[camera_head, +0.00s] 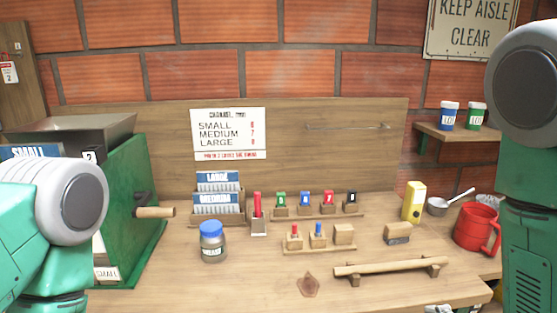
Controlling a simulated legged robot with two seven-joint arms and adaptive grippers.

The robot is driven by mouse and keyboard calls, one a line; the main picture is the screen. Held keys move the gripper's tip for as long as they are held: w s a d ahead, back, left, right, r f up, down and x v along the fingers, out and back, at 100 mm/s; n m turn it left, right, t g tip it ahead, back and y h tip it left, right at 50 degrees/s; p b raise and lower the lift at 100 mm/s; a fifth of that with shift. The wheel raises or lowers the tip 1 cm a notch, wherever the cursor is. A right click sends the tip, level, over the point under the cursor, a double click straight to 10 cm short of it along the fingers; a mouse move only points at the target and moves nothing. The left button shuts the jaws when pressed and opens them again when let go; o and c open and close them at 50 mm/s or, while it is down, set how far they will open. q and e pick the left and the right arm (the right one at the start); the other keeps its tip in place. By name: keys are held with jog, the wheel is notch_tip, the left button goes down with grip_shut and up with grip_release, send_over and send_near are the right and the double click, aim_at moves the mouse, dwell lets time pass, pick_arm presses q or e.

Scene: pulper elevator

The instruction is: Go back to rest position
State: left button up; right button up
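My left arm (60,205) comes in from the left edge, with a white and grey joint in front of the green machine's lower left side. My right arm (530,190) stands along the right edge, with a large grey joint at the top and a green link below. Neither gripper shows in the head view. Whether they are open or shut, or hold anything, is hidden.
A wooden bench (225,285) carries a green machine (130,220), a blue-lidded jar (212,245), card holders, small coloured pieces on racks, a wooden bar (390,266), a yellow block (413,202) and a red mug (476,228). The front left bench is clear.

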pick_arm(q)
jog(key=f+b, duration=0.4)
jog(key=shift+s+a+f+b, duration=0.15)
jog(key=shift+a+f+b, duration=0.1)
jog(key=shift+f+b, duration=0.1)
pick_arm(e)
jog(key=s+a+f+m+g, duration=0.2)
jog(key=s+f+m+g, duration=0.8)
jog(key=s+f+m, duration=0.8)
jog(key=s+f, duration=0.4)
jog(key=s, duration=0.1)
jog(key=shift+s+f+h, duration=0.2)
jog(key=shift+f+h, duration=0.15)
jog(key=shift+h, duration=0.05)
